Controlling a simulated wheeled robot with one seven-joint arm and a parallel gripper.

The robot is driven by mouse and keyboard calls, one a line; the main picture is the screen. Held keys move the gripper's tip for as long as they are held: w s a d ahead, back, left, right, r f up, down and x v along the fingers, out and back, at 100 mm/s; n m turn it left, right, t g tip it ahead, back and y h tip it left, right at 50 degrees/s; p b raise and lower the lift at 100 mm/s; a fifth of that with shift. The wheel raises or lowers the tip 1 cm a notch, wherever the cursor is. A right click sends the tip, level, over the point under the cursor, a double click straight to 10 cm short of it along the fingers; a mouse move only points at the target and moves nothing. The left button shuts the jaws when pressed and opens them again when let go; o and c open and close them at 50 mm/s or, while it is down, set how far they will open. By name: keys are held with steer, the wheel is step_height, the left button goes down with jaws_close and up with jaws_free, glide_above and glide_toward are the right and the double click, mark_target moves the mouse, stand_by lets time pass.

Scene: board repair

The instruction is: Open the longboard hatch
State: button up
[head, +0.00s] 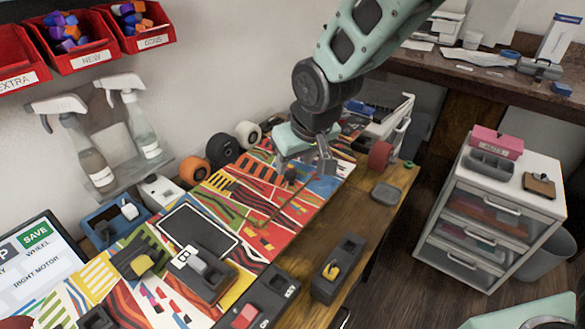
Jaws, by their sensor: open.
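The longboard (265,205), covered in a bright multicolour pattern, lies along the wooden bench. An orange wheel (194,171) and a dark wheel (222,149) show at its back edge, and a red wheel (380,155) at its right end. My gripper (308,165) is open and points down just above the board's right part. I cannot tell whether it touches the board. A small dark piece (290,175) shows on the board below it, perhaps part of the hatch. The hatch outline is not clear, being partly hidden by my gripper.
A dark rectangular panel (198,230) and a black holder (205,272) lie to the left. A black block with a yellow part (335,268) stands at the bench's front. Spray bottles (140,125) stand behind. A white drawer cabinet (490,210) stands right, across open floor.

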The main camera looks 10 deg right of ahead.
mark_target(290, 172)
steer(key=shift+x, duration=1.8)
jaws_close()
steer(key=shift+w+a+r+p, duration=0.1)
steer(key=shift+r+p, duration=0.15)
steer(key=shift+p, duration=0.2)
